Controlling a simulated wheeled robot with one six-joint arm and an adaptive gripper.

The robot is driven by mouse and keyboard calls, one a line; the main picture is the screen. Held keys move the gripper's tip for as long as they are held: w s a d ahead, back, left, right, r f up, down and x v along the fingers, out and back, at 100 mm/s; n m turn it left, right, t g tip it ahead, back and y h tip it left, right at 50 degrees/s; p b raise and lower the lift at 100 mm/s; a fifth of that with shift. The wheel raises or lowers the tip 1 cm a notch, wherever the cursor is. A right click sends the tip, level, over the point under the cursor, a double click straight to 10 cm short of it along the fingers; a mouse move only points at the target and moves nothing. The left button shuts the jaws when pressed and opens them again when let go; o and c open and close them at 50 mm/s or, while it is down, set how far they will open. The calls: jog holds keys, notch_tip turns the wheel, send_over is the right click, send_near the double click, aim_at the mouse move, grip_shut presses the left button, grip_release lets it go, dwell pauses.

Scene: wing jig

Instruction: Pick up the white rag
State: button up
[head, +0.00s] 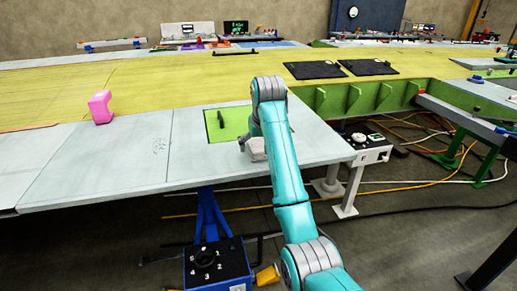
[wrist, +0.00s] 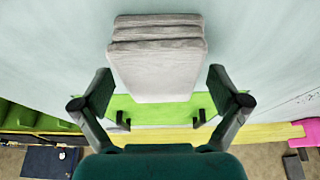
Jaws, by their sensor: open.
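The white rag (wrist: 158,70) is a folded, layered grey-white block lying on the pale table top. In the wrist view it sits centred ahead of my gripper (wrist: 158,88), its near part between the two dark fingers. The fingers are spread, with a gap on each side of the rag. I cannot tell how far above the table the fingertips are. In the head view the rag (head: 258,154) lies near the table's front edge, partly hidden by my teal arm, which also hides most of the gripper.
A pink object (head: 100,107) stands further left on the table (head: 137,155). A blue stand with a numbered box (head: 217,264) is below the front edge.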

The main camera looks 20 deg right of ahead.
jog(key=shift+f, duration=0.25)
dwell(0.4)
jog(key=c, duration=1.3)
jog(key=shift+c, duration=0.2)
